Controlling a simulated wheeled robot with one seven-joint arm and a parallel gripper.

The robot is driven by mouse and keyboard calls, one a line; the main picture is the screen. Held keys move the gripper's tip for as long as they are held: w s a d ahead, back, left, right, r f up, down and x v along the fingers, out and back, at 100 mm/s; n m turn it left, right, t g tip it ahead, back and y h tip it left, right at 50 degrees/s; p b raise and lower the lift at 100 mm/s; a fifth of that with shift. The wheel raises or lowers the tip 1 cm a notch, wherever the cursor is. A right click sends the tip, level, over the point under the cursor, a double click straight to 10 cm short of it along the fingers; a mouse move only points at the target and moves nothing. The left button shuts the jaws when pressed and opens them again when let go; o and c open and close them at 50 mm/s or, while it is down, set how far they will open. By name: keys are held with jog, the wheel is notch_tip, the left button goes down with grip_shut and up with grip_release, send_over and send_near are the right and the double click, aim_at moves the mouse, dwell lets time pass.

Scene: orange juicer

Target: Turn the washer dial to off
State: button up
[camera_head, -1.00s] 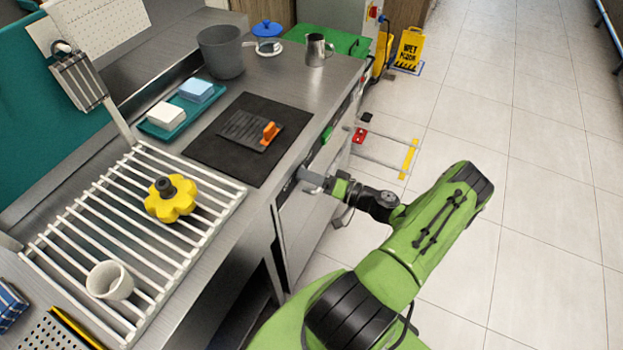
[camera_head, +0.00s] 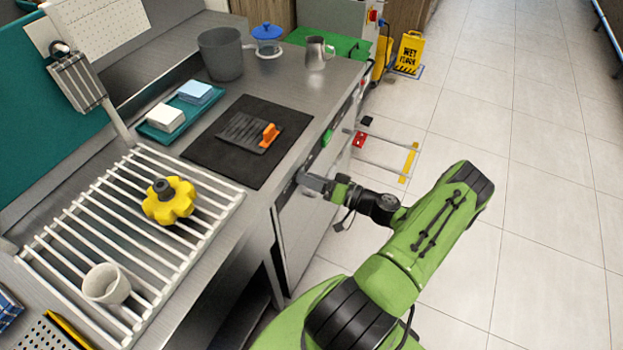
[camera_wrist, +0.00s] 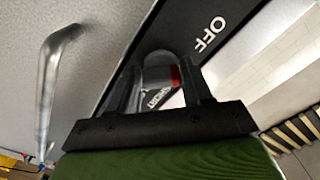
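The washer front (camera_head: 300,225) is a light panel below the metal counter, with a dark control strip along its top. In the wrist view the strip carries the white word OFF (camera_wrist: 211,35). The grey rounded dial (camera_wrist: 158,60) sits between my gripper's two dark fingers, with a red mark near the right finger. Small printed text, hard to read, shows below the dial. My gripper (camera_wrist: 165,92) is at the panel with its fingers apart, one on each side of the dial; whether they press on it is unclear. In the head view my gripper (camera_head: 312,182) hides the dial.
A metal bar handle (camera_wrist: 52,85) stands out on the left in the wrist view. The counter above holds a white rack (camera_head: 75,225) and a dark mat (camera_head: 205,155). A red-and-yellow-ended rail frame (camera_head: 385,157) is beyond the washer. The tiled floor (camera_head: 540,200) at right is open.

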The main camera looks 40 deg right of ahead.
jog(key=shift+o, duration=1.4)
jog(key=v, duration=1.5)
jog(key=shift+s, duration=0.35)
jog(key=shift+d+r, duration=0.1)
